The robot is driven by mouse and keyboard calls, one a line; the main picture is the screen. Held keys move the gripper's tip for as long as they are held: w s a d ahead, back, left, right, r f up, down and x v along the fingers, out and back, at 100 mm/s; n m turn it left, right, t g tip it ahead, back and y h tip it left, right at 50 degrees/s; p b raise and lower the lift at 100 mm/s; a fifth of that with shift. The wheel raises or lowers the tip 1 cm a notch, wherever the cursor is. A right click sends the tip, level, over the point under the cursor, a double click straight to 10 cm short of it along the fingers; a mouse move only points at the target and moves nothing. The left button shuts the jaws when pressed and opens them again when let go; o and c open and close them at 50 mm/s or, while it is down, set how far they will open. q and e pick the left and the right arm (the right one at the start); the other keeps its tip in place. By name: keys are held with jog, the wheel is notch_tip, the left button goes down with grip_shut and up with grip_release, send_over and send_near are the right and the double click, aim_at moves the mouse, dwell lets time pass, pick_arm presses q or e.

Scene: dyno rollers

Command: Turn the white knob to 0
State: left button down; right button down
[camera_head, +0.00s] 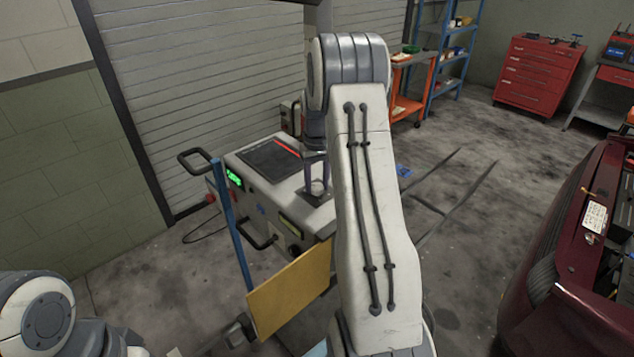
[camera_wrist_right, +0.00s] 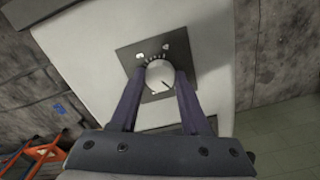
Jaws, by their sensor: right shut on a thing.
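The white knob (camera_wrist_right: 160,75) sits on a dark square plate with dial marks (camera_wrist_right: 150,55) on the light top of the machine. A dark pointer line on the knob runs toward the lower right in the right wrist view. My right gripper (camera_wrist_right: 159,82) is shut on the knob, with one finger on each side of it. In the head view the right gripper (camera_head: 317,178) reaches down onto the machine's top (camera_head: 285,185), and the knob shows small between its fingers. The dial's printed characters are too small to read. Only part of my left arm shows at the lower left; its gripper is out of view.
The machine has a green display (camera_head: 234,178), black handles (camera_head: 193,160) and a dark top panel (camera_head: 268,160). A yellow board (camera_head: 290,292) and a blue post (camera_head: 231,225) stand in front. A dark red car (camera_head: 575,250) is at right. A shutter is behind.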

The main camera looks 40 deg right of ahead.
aim_at(317, 185)
dwell(0.5)
jog(key=shift+c, duration=1.9)
grip_release()
notch_tip(317, 185, up, 11)
jog(key=b, duration=0.2)
jog(key=shift+f, duration=0.2)
jog(key=shift+a, duration=0.1)
